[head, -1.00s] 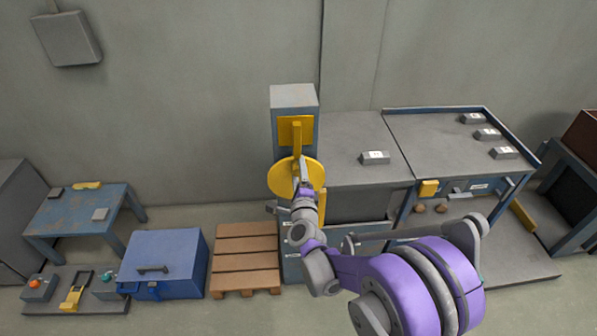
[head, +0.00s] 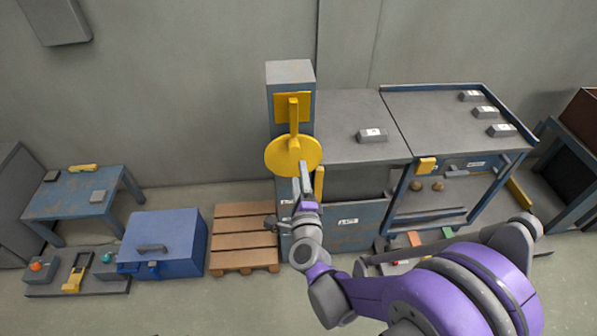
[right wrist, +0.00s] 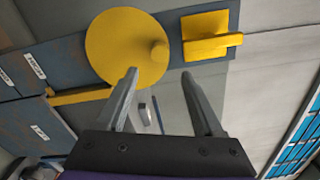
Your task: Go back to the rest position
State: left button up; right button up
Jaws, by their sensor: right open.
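My right gripper (head: 303,183) is in front of the blue-grey cabinet, just below the round yellow disc (head: 293,155) on the tall post (head: 290,76). In the right wrist view the right gripper (right wrist: 160,100) has its two fingers apart with nothing between them. The yellow disc (right wrist: 127,48) and a yellow block with a handle (right wrist: 208,36) lie beyond the fingertips. I cannot tell the exact gap to the disc. My left gripper does not show in either view.
The grey-topped cabinet (head: 350,110) and a bench with several grey blocks (head: 440,110) stand right of the post. A wooden pallet (head: 243,240), a blue chest (head: 165,240) and a low blue table (head: 70,195) stand to the left. Open floor lies in front.

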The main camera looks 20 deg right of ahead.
dwell(0.4)
jog(key=s+a+r+n+g+y+p, duration=0.3)
jog(key=s+a+r+n+y+p, duration=0.4)
jog(key=n, duration=0.7)
jog(key=s+d+f+n+g+h+p, duration=0.1)
jog(key=s+n+g, duration=0.3)
jog(key=s, duration=0.4)
jog(key=s+d+n+g+h+p, duration=0.1)
jog(key=s+d+n+g+p, duration=0.1)
jog(key=s+n+g, duration=0.3)
jog(key=s+n+p, duration=0.1)
jog(key=s, duration=0.2)
jog(key=shift+s+d+f+p, duration=0.3)
jog(key=shift+d+f+p, duration=0.05)
jog(key=shift+d+p, duration=0.05)
jog(key=shift+c, duration=0.3)
